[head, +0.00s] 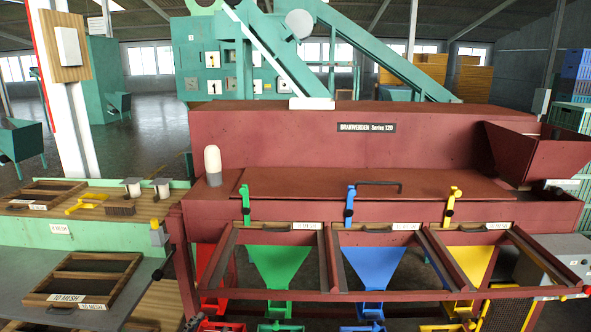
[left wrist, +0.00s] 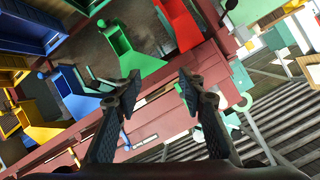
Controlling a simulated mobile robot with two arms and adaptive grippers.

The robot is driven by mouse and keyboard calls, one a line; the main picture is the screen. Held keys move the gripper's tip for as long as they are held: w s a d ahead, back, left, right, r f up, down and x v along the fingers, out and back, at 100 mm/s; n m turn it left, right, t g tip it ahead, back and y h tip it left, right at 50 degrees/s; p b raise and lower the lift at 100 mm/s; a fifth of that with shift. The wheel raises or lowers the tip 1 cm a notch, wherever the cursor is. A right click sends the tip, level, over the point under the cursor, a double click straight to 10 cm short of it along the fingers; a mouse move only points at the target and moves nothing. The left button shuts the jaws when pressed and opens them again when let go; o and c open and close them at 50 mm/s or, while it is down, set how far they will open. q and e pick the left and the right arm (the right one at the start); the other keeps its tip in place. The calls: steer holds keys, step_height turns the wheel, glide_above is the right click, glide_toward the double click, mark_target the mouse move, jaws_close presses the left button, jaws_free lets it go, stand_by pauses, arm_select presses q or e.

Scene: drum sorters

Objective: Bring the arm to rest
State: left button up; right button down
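My left gripper (left wrist: 160,88) shows in the left wrist view. Its two dark fingers are spread apart, with nothing held between them. Behind the fingers lies the dark red frame of the drum sorter (left wrist: 158,105), seen tilted, with a green chute (left wrist: 128,58) above. The gripper appears apart from these parts, but the exact distance cannot be told. Neither gripper shows in the head view, and my right gripper is in no frame.
In the head view the drum sorter (head: 310,150) spans the centre and right. Its green (head: 278,265), blue (head: 372,265) and yellow (head: 470,262) chutes face me. A workbench (head: 90,233) at left carries wooden-framed screens (head: 88,278), a yellow tool (head: 86,204) and a brush (head: 120,208).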

arm_select(q)
steer(key=s+f+n+g, duration=0.1)
steer(key=s+f+g, duration=0.3)
steer(key=s, duration=0.7)
steer(key=s+a+f+n+g, duration=0.1)
steer(key=s+f+n+g, duration=0.15)
steer(key=s+f, duration=0.55)
steer(key=s+f+g, duration=0.3)
steer(key=s+f, duration=0.1)
steer(key=s, duration=0.9)
step_height(320, 180, down, 28)
steer(key=s+g+b, duration=0.1)
steer(key=g+b, duration=0.1)
steer(key=b, duration=0.1)
steer(key=s+a+f+b, duration=0.1)
steer(key=s+a+f, duration=0.2)
steer(key=s+f, duration=1.4)
steer(key=shift+s+f+g+h+b, duration=0.2)
steer(key=shift+f+g+h+b, duration=0.15)
steer(key=shift+f, duration=0.5)
steer(key=shift+a, duration=0.1)
